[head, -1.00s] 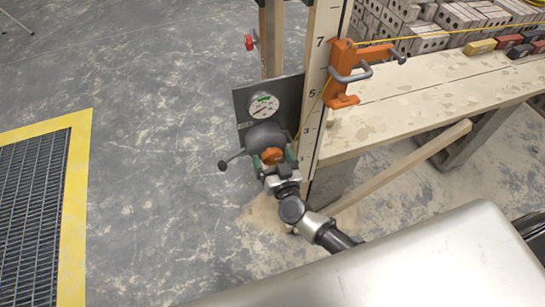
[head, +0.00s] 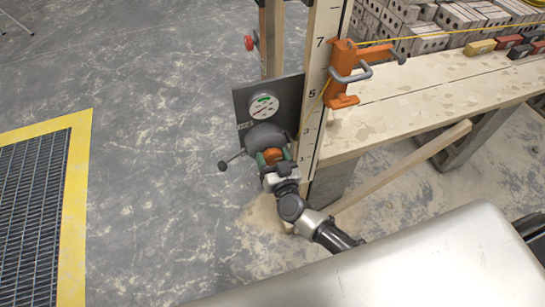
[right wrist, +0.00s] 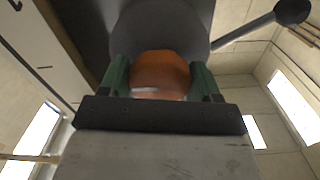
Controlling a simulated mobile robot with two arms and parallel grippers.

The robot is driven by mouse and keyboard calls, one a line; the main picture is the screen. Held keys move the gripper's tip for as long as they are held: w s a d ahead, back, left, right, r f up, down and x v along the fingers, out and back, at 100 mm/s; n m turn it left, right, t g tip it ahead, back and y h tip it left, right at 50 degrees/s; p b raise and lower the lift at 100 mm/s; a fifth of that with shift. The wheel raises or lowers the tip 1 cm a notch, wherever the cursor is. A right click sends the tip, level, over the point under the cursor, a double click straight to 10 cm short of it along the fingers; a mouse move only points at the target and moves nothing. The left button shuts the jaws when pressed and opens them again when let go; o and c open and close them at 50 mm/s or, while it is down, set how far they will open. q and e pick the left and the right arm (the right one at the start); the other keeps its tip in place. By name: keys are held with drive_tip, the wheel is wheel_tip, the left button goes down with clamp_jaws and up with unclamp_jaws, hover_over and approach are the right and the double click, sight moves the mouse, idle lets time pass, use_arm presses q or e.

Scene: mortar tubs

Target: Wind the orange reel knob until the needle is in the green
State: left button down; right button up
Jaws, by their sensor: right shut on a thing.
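The orange reel knob (head: 272,155) sits low on the front of a dark grey reel (head: 264,136) beside the numbered post. My right gripper (head: 273,157) is shut on the knob, one green finger on each side. In the right wrist view the orange knob (right wrist: 160,74) shows between the green fingers (right wrist: 160,80). The round white gauge (head: 263,106) sits above the reel on a grey plate. It has a green patch near its top; the needle is too small to read surely. My left gripper is not in view.
A lever with a dark ball (head: 222,166) sticks out left of the reel. An orange clamp (head: 343,75) holds a yellow line on the numbered post (head: 316,95). A plank bench (head: 400,100) with bricks stands right. Open floor lies left.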

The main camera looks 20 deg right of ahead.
drive_tip(key=m, duration=0.5)
drive_tip(key=m+b, duration=0.1)
drive_tip(key=m, duration=0.4)
drive_tip(key=shift+m+b, duration=0.3)
drive_tip(key=shift+m, duration=0.1)
drive_tip(key=m+b, duration=0.1)
drive_tip(key=m, duration=0.4)
drive_tip(key=m+b, duration=0.2)
drive_tip(key=m, duration=0.3)
drive_tip(key=shift+m, duration=0.3)
drive_tip(key=o, duration=0.9)
drive_tip(key=shift+r, duration=0.1)
drive_tip(key=shift+o, duration=0.2)
drive_tip(key=shift+s, duration=0.1)
